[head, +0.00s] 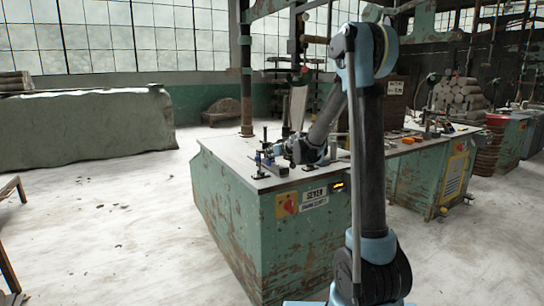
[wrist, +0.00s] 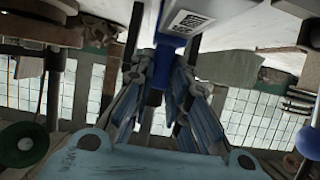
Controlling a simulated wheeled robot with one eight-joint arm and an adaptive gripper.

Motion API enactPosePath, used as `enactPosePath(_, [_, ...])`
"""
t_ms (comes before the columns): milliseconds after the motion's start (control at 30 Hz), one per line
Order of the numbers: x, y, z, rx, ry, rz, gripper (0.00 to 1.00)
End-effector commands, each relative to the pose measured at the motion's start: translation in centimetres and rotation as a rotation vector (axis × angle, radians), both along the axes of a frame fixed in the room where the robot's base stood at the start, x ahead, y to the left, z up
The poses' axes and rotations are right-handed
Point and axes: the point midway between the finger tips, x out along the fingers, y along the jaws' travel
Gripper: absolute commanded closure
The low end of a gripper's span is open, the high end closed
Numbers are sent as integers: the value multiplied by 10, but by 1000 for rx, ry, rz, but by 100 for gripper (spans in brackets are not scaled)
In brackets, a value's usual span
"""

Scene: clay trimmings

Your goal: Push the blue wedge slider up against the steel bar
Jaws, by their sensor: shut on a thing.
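In the wrist view my gripper (wrist: 167,85) has its two linkage fingers closed around a narrow blue upright part, which I take to be the blue wedge slider (wrist: 167,46). A pale grey block with a printed label (wrist: 190,22) adjoins its blue part at the top of the picture. In the head view my gripper (head: 281,152) is low over the near bench, beside a small fixture with blue parts (head: 258,159). The fingers hide much of the slider. I cannot tell the steel bar apart from the other metal parts, nor whether the slider touches it.
The green bench (head: 225,151) has a pale top, with free room at its left. Upright posts stand around the fixture. A second bench (head: 425,148) with small tools and an orange item is to the right. The floor at the left is open.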

Motion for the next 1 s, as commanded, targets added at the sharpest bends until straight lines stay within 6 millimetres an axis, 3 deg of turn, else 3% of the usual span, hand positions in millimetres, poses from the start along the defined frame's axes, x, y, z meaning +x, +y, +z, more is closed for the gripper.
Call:
enactPosePath(367, [-8, -8, 0, -2, -1, -3, 100])
enactPosePath(400, [-8, -8, 0, -2, -1, -3, 75])
enactPosePath(467, [-8, -8, 0, -2, -1, -3, 64])
enactPosePath(1000, [-19, -14, 5, 0, 0, -2, 64])
